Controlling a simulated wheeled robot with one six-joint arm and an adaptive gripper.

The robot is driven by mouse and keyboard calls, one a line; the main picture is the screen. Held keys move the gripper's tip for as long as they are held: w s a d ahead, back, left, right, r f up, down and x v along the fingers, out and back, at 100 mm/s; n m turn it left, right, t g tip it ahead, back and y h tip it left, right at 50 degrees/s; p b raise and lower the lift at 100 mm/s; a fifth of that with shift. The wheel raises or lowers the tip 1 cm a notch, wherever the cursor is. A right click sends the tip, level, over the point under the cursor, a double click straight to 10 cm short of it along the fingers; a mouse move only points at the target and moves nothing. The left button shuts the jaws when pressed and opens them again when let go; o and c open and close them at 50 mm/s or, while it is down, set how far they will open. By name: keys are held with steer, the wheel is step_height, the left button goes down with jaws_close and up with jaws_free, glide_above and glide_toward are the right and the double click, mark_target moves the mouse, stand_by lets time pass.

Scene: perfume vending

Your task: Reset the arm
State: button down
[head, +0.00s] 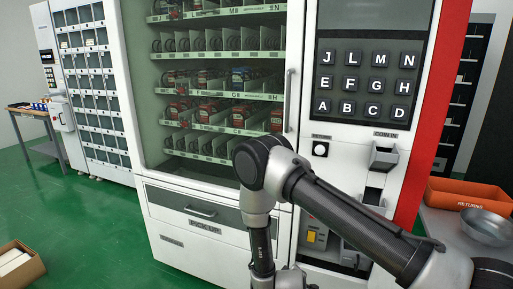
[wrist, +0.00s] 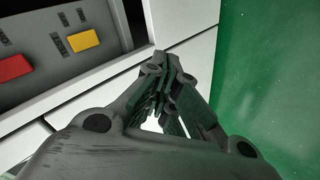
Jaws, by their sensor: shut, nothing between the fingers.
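My arm crosses the front of the vending machine (head: 225,242) in the head view, bent at the elbow, with its lower part running down out of the picture. My gripper's fingers are not visible in the head view. In the wrist view my gripper (wrist: 168,62) is shut and empty, its fingertips together. Beyond it are the white lower front of the machine and green floor. A yellow button (wrist: 84,41) and a red button (wrist: 14,67) sit on a grey panel at the upper left of the wrist view.
A keypad (head: 363,84) with lettered buttons is on the machine's right side, above a coin slot (head: 384,155). The pick up drawer (head: 200,211) is closed. An orange returns bin (head: 468,196) and a metal bowl (head: 486,227) stand at right. A cardboard box (head: 18,270) is at lower left. Green floor (head: 95,225) is clear.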

steer(key=s+a+r+m+g+y, duration=0.3)
steer(key=s+a+r+g, duration=0.1)
steer(key=s+r+g, duration=0.3)
steer(key=s+d+r+m+g, duration=0.1)
steer(key=s+d+r, duration=0.1)
steer(key=r, duration=0.6)
steer(key=s+d+r+g, duration=0.2)
steer(key=r, duration=0.5)
steer(key=s+d+r+m+t, duration=0.1)
steer(key=s+d+r, duration=0.4)
steer(key=r, duration=0.5)
steer(key=s+d+r+m+t, duration=0.2)
steer(key=s+d+r, duration=0.2)
steer(key=d+r, duration=0.5)
steer(key=s+d+r+m+t, duration=0.1)
steer(key=s+d+r, duration=0.4)
steer(key=r, duration=0.6)
steer(key=shift+s+d+m+t, duration=0.4)
steer(key=shift+d+t, duration=0.3)
steer(key=shift+d, duration=0.5)
